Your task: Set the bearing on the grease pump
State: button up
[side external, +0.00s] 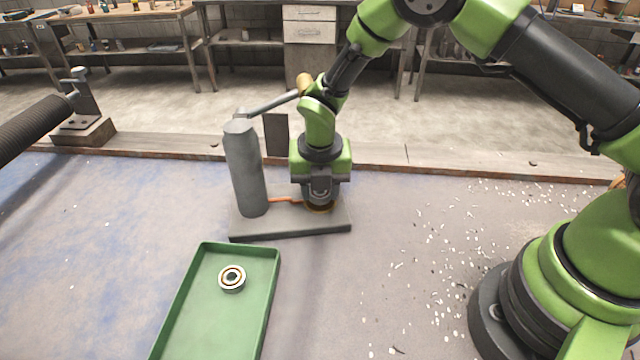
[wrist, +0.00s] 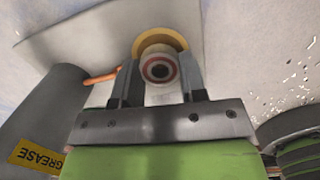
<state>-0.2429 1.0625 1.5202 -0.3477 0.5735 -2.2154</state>
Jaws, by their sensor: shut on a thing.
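The grease pump (side external: 246,170) is a grey cylinder with a lever, standing on a flat grey base plate. An orange hose (side external: 285,199) runs from it to a round yellow-orange seat (side external: 320,209) on the plate. In the wrist view the seat (wrist: 160,38) shows as a yellow ring behind the bearing. My gripper (wrist: 160,78) is shut on a bearing (wrist: 160,68), with a dark bore and reddish ring. My gripper (side external: 320,196) is low over the seat in the side view, where the held bearing is mostly hidden. I cannot tell whether bearing and seat touch.
A green tray (side external: 262,250) at the front holds a second bearing (side external: 232,278). The pump's lever (side external: 270,103) reaches close to my wrist. White chips litter the bench at right. A vise-like tool (side external: 82,125) stands at the back left.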

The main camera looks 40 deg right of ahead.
jog(key=shift+f, duration=0.45)
jog(key=o, duration=1.1)
jog(key=shift+r, duration=0.1)
jog(key=s+d+r+m+t+y, duration=0.1)
jog(key=s+r+m, duration=0.3)
jog(key=r, duration=0.6)
jog(key=s+d+r+m+t, duration=0.1)
jog(key=s+r+m, duration=0.1)
jog(key=r+m, duration=0.65)
jog(key=s+d+r+m+t+y, duration=0.1)
jog(key=s+r+m+t, duration=0.1)
jog(key=s+r+m, duration=0.3)
jog(key=s+d+r+m+t, duration=0.1)
jog(key=s+r+m, duration=0.4)
jog(key=s+m, duration=0.6)
jog(key=m+t, duration=0.1)
jog(key=m, duration=0.3)
jog(key=shift+s+d+y, duration=0.35)
jog(key=shift+d+y, duration=0.05)
jog(key=shift+r, duration=0.1)
